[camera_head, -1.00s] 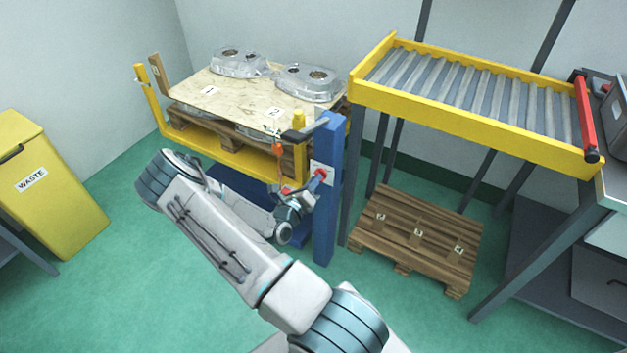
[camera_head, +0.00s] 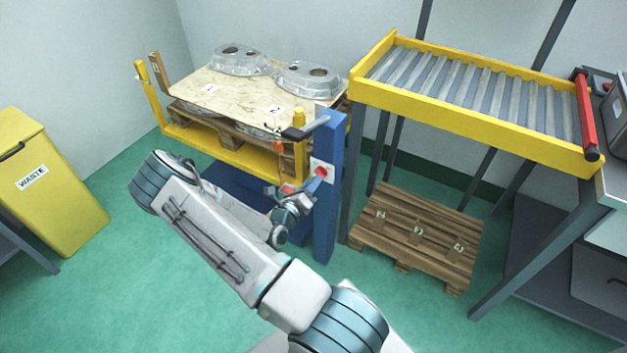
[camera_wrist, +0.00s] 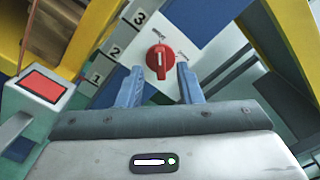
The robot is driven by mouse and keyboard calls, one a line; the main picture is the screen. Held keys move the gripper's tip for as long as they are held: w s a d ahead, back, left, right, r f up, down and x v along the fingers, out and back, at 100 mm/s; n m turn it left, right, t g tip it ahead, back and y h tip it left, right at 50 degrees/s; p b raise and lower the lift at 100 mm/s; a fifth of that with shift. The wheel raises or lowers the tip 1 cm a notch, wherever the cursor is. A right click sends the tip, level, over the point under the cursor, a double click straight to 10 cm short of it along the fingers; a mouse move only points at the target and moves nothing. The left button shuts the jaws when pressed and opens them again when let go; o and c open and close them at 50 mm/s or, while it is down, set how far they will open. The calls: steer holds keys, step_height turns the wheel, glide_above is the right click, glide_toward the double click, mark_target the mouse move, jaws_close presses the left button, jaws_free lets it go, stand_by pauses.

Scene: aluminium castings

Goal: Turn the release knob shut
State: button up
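The red release knob (camera_wrist: 160,60) sits on a white plate on the blue post, with a pale mark down its middle. In the wrist view it lies just ahead of and between the two blue fingers of my gripper (camera_wrist: 159,75). The fingers are apart, with a gap between them, and I see no contact with the knob. In the head view the knob (camera_head: 321,172) shows on the plate, and my gripper (camera_head: 314,183) is close in front of it. The print beside the knob is too small to read.
The blue post (camera_head: 330,220) stands beside a yellow lift frame (camera_head: 225,150) bearing a board with castings. A red button box (camera_wrist: 42,86) is left of the knob. A roller conveyor (camera_head: 470,90) and an empty wooden pallet (camera_head: 415,235) are to the right.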

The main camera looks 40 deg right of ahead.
steer(key=v, duration=1.2)
